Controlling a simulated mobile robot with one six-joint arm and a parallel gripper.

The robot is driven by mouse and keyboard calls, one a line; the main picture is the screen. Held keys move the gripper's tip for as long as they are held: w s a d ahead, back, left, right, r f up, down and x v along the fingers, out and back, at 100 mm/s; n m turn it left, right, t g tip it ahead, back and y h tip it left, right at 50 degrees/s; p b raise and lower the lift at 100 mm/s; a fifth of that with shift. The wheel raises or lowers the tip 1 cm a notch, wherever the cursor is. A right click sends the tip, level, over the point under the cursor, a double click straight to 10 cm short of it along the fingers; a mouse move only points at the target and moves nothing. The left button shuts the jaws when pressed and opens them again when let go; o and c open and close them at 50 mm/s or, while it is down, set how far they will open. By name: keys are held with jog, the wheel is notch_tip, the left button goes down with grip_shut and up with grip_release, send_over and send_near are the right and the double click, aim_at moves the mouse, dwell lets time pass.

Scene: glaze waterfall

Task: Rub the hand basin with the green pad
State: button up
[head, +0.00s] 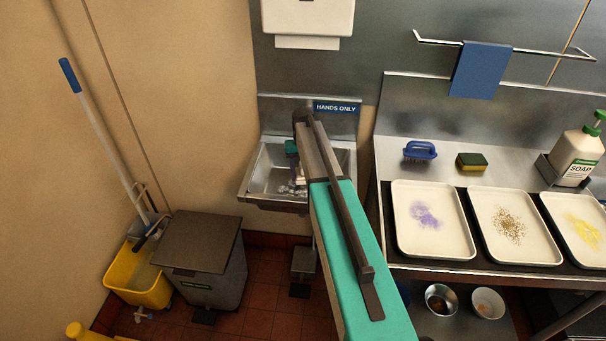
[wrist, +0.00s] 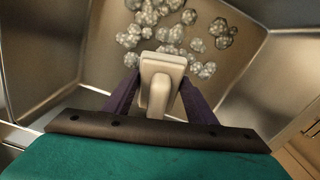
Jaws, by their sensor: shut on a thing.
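The hand basin (head: 273,172) is a steel sink on the back wall under a blue "HANDS ONLY" sign. Its inner wall also shows in the wrist view (wrist: 50,60), with several clumps of whitish bubbles (wrist: 170,35) on the basin floor. My gripper (wrist: 157,100) has dark purple fingers shut on a pale handled tool (wrist: 163,64), over the basin. The tool's underside is hidden, so I cannot tell whether it is the green pad or whether it touches the basin. My arm hides the basin's right part in the head view.
Right of the basin, a steel counter bears a blue brush (head: 420,150), a yellow-and-green sponge (head: 471,161), several white trays (head: 433,248) with spills, and a soap bottle (head: 578,155). A grey bin (head: 205,268) and yellow mop bucket (head: 140,285) stand left.

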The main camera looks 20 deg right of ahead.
jog(key=shift+d, duration=0.1)
jog(key=shift+s+a, duration=0.4)
jog(key=shift+s, duration=0.2)
jog(key=shift+s+a, duration=0.35)
jog(key=shift+s, duration=0.2)
jog(key=shift+s, duration=0.15)
jog(key=shift+s+a, duration=0.55)
jog(key=shift+s, duration=0.3)
jog(key=shift+s+a, duration=0.5)
jog(key=shift+s, duration=0.3)
jog(key=shift+s+a+r, duration=0.1)
jog(key=shift+s+a, duration=0.45)
jog(key=shift+s, duration=0.3)
jog(key=shift+s+a, duration=0.5)
jog(key=shift+s, duration=0.35)
jog(key=shift+r, duration=0.1)
